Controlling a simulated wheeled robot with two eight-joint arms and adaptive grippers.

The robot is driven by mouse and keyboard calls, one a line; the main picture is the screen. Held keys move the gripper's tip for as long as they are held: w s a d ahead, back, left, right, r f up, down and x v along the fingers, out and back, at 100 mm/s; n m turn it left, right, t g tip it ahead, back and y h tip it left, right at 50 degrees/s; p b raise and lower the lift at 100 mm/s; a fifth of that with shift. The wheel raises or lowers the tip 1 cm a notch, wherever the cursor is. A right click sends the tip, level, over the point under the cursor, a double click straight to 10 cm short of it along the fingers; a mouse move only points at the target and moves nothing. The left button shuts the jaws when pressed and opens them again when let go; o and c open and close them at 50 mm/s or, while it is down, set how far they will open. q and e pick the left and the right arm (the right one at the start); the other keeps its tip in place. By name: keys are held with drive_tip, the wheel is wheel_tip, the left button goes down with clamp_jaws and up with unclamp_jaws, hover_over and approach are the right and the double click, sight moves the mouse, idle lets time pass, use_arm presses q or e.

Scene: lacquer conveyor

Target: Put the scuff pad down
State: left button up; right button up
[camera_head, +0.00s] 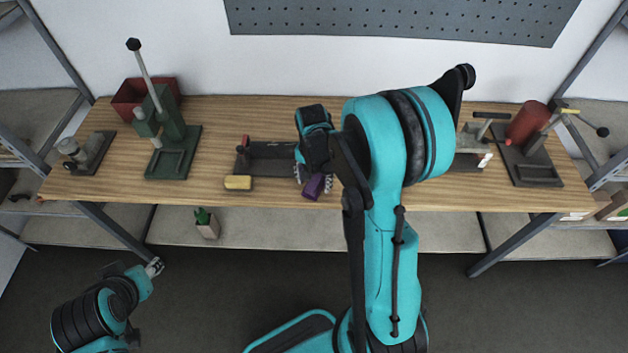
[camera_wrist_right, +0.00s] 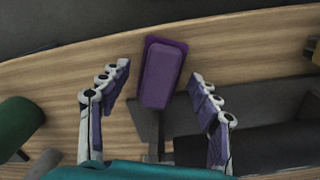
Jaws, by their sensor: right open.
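The purple scuff pad (camera_wrist_right: 162,73) lies at the front edge of the wooden bench, beside or partly on a dark grey fixture (camera_wrist_right: 148,130); its exact contact is unclear. It also shows in the head view (camera_head: 314,187). My right gripper (camera_wrist_right: 165,88) is open, with one finger on either side of the pad and a visible gap on both sides. In the head view the right gripper (camera_head: 313,180) is partly covered by its own wrist. My left gripper (camera_head: 153,267) is low at the left, away from the bench; its fingers are too small to read.
A yellow block (camera_head: 238,182) sits at the front edge, left of the pad. A green lever press (camera_head: 172,140) and a red bin (camera_head: 131,97) stand at the left. A red cylinder (camera_head: 527,122) stands at the right. Bare wood (camera_head: 220,115) lies between the press and the middle fixture.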

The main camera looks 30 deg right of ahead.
wheel_tip(320, 180, up, 11)
drive_tip(key=p, duration=0.3)
drive_tip(key=s+a+r+n+t, duration=0.7)
drive_tip(key=s+a+r+n, duration=0.1)
drive_tip(key=s+a+n, duration=0.2)
drive_tip(key=shift+s+a+n, duration=0.3)
drive_tip(key=shift+s+n, duration=0.1)
drive_tip(key=shift+s, duration=0.15)
